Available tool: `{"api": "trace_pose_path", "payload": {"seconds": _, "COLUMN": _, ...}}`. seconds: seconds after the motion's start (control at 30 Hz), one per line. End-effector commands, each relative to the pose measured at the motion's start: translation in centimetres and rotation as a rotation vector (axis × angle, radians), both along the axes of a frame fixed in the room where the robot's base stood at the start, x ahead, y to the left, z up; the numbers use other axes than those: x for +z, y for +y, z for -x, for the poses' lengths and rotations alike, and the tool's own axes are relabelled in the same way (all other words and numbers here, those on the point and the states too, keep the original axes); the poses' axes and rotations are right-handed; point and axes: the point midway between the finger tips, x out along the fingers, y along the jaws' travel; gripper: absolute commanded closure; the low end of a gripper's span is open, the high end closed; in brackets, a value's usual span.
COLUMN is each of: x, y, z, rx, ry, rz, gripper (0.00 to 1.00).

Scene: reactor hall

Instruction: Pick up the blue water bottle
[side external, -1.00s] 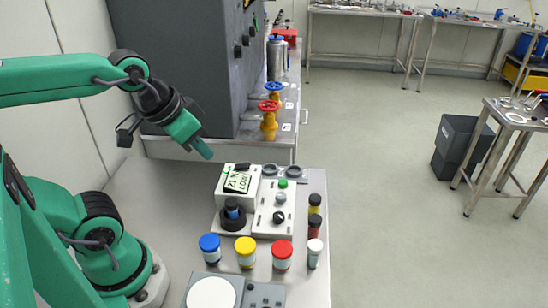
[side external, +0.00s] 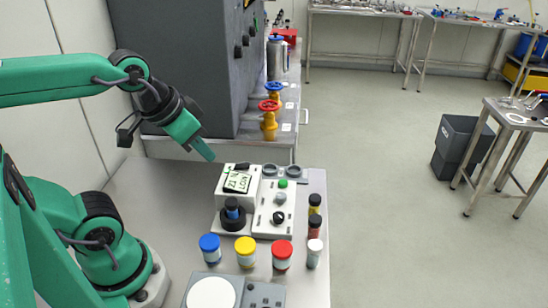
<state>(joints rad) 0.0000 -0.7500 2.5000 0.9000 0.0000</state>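Nothing in view is plainly a blue water bottle. A small jar with a blue lid (side external: 210,249) stands upright on the near bench, left of a yellow-lidded jar (side external: 245,251) and a red-lidded jar (side external: 282,254). A tall silver flask with a blue top (side external: 276,60) stands on the farther bench beside the grey cabinet. My gripper (side external: 204,150) hangs over the back of the near bench, pointing down and right, behind and above the blue-lidded jar and apart from it. Its fingers overlap in this view, so its opening is hidden. No held object shows.
A white device with a display (side external: 240,180) and a dark-ringed socket holding a vial stands mid-bench. Beside it is a control box (side external: 275,212). A scale (side external: 212,293) lies in front, small vials (side external: 314,225) at right. The grey cabinet (side external: 185,60) rises behind my gripper.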

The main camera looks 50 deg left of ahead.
Motion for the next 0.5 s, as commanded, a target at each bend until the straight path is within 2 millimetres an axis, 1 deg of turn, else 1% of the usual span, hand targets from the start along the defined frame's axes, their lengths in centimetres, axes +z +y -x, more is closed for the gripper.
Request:
{"api": "trace_pose_path", "payload": {"seconds": 0.03, "x": 0.00, "y": 0.00, "z": 0.00, "rx": 0.000, "ry": 0.000, "rz": 0.000, "gripper": 0.76}}
{"api": "trace_pose_path", "payload": {"seconds": 0.1, "x": 0.00, "y": 0.00, "z": 0.00, "rx": 0.000, "ry": 0.000, "rz": 0.000, "gripper": 0.63}}
{"api": "trace_pose_path", "payload": {"seconds": 0.2, "x": 0.00, "y": 0.00, "z": 0.00, "rx": 0.000, "ry": 0.000, "rz": 0.000, "gripper": 0.46}}
{"api": "trace_pose_path", "payload": {"seconds": 0.5, "x": -0.03, "y": 0.01, "z": -0.03, "rx": 0.003, "ry": 0.002, "rz": 0.001, "gripper": 0.46}}
